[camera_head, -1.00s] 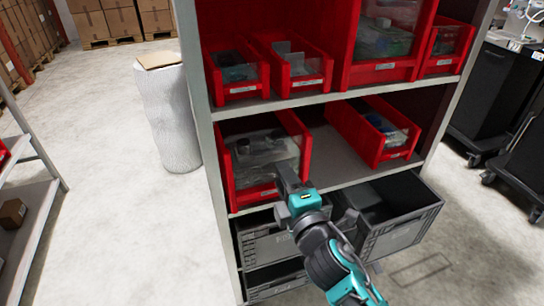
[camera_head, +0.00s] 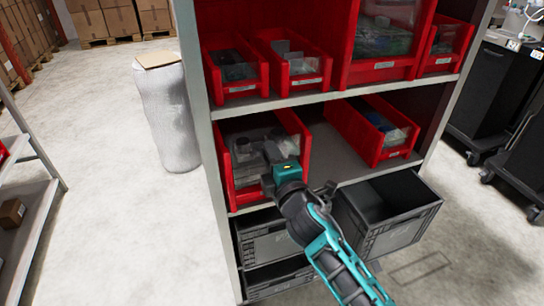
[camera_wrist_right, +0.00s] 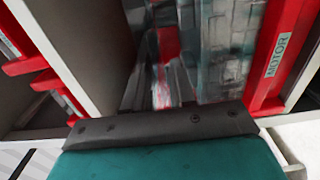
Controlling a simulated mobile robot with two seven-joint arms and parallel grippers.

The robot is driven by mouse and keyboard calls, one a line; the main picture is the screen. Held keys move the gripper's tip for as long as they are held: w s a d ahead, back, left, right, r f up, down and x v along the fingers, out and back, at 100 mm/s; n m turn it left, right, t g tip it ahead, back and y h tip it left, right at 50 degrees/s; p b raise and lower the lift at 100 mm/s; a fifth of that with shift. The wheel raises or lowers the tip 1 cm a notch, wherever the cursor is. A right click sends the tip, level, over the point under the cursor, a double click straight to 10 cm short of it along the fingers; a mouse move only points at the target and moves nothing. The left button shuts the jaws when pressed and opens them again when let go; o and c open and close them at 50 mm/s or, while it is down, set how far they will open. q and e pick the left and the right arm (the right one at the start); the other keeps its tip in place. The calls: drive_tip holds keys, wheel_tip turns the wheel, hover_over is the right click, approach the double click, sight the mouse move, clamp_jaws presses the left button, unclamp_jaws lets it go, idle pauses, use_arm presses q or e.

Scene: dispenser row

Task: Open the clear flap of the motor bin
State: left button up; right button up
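The motor bin (camera_head: 303,165) is the large red bin at the left of the lower shelf, with grey parts inside. Its label reads MOTOR in the right wrist view (camera_wrist_right: 277,55). The clear flap (camera_wrist_right: 225,50) shows as a hazy, streaked pane in the wrist view; its exact angle is hard to tell. My right gripper (camera_head: 271,160) is at the bin's front opening, its dark tip overlapping the opening in the head view. Whether it touches the flap is unclear, and its finger gap is hidden. My left gripper is not in view.
A smaller red bin (camera_head: 366,135) stands to the right on the same shelf, with bare shelf between. More red bins fill the shelf above. Below, an open grey crate (camera_head: 400,232) sticks out to the right of my right arm. A wrapped roll (camera_head: 168,115) stands left of the rack.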

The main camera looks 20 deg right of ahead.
clamp_jaws()
idle(0.4)
